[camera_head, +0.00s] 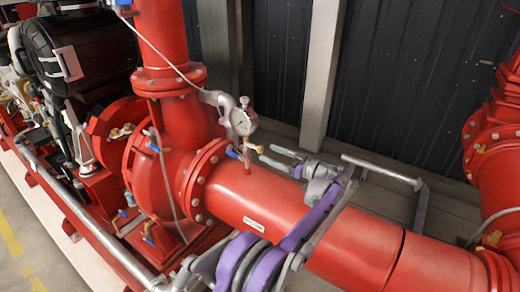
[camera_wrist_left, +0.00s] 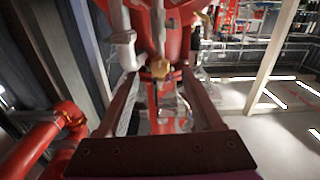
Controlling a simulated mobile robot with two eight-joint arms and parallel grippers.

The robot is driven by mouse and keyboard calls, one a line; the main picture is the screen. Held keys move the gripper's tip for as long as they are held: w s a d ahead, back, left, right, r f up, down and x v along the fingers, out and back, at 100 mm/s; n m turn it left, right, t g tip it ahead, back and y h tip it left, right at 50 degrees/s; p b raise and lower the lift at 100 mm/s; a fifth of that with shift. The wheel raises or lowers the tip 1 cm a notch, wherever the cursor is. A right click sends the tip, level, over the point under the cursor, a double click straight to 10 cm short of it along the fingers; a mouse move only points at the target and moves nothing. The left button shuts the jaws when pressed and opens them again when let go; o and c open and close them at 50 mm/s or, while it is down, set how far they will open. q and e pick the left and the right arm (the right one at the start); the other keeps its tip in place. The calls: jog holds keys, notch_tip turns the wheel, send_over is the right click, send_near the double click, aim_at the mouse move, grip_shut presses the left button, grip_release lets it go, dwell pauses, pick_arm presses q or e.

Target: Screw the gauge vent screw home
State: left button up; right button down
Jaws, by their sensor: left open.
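The round white-faced pressure gauge (camera_head: 241,122) stands on a thin fitting above the big red pipe. A small brass-coloured piece (camera_head: 260,149), which looks like the vent screw, sits on the fitting below it. My left gripper (camera_head: 271,156) is open, with its fingertips just right of the brass piece. In the left wrist view the brass piece (camera_wrist_left: 160,68) appears between the two spread fingers of my left gripper (camera_wrist_left: 160,76), near their tips. I cannot tell whether they touch it or how deep the screw sits. My right gripper is out of view.
The large red pipe (camera_head: 300,225) runs below my left arm. A blue handle (camera_head: 233,153) sits left of the fitting. The red pump casing (camera_head: 165,185) stands to the left, and a dark corrugated wall (camera_head: 410,75) is behind. A red flanged pipe (camera_head: 495,150) stands at right.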

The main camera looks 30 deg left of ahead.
aim_at(262, 150)
pick_arm(q)
jog(key=a, duration=0.6)
jog(key=shift+w, duration=0.3)
jog(key=shift+c, duration=0.3)
grip_shut()
